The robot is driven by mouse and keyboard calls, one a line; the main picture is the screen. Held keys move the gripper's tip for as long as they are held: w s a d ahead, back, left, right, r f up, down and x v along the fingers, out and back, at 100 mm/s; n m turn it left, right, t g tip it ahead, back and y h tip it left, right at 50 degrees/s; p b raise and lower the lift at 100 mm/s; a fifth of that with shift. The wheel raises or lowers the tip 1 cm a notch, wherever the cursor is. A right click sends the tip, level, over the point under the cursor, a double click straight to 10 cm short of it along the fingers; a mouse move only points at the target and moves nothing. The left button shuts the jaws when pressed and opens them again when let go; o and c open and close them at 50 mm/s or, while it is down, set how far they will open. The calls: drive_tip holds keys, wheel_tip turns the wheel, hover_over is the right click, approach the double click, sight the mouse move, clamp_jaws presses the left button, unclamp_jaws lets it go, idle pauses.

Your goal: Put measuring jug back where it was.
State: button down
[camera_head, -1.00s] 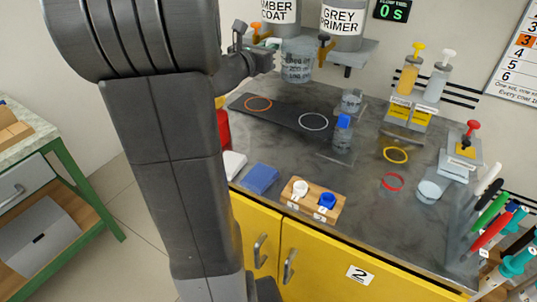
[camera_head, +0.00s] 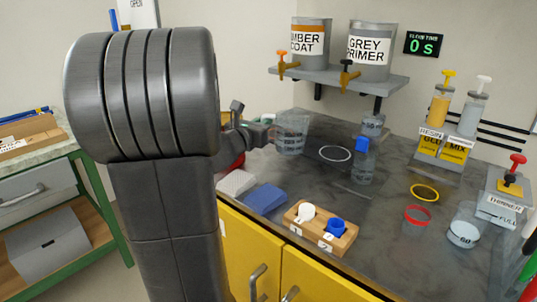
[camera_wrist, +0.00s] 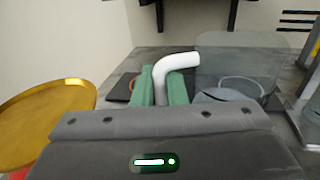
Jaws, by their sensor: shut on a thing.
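The measuring jug (camera_head: 292,136) is a clear, marked beaker shape, upright over the dark strip at the back left of the worktop. My gripper (camera_head: 270,134) comes from the left and is shut on its handle. In the wrist view, the green fingers of my gripper (camera_wrist: 162,92) pinch the pale bent handle (camera_wrist: 178,62), with the clear jug wall (camera_wrist: 245,55) to the right. The white ring (camera_head: 334,153) lies empty to the right. I cannot tell whether the jug's base touches the surface.
The shelf (camera_head: 375,82) holds the amber coat (camera_head: 310,40) and grey primer (camera_head: 369,48) tanks above. A blue-topped bottle (camera_head: 363,166) stands right of the white ring. A wooden block (camera_head: 340,242) with cups and a blue pad (camera_head: 265,198) lie in front.

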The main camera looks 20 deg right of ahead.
drive_tip(key=shift+f+b, duration=0.8)
drive_tip(key=shift+f, duration=2)
drive_tip(key=shift+f, duration=0.15)
drive_tip(key=c, duration=1.5)
unclamp_jaws()
drive_tip(key=shift+r, duration=0.25)
drive_tip(key=v, duration=1.2)
drive_tip(key=shift+f, duration=0.15)
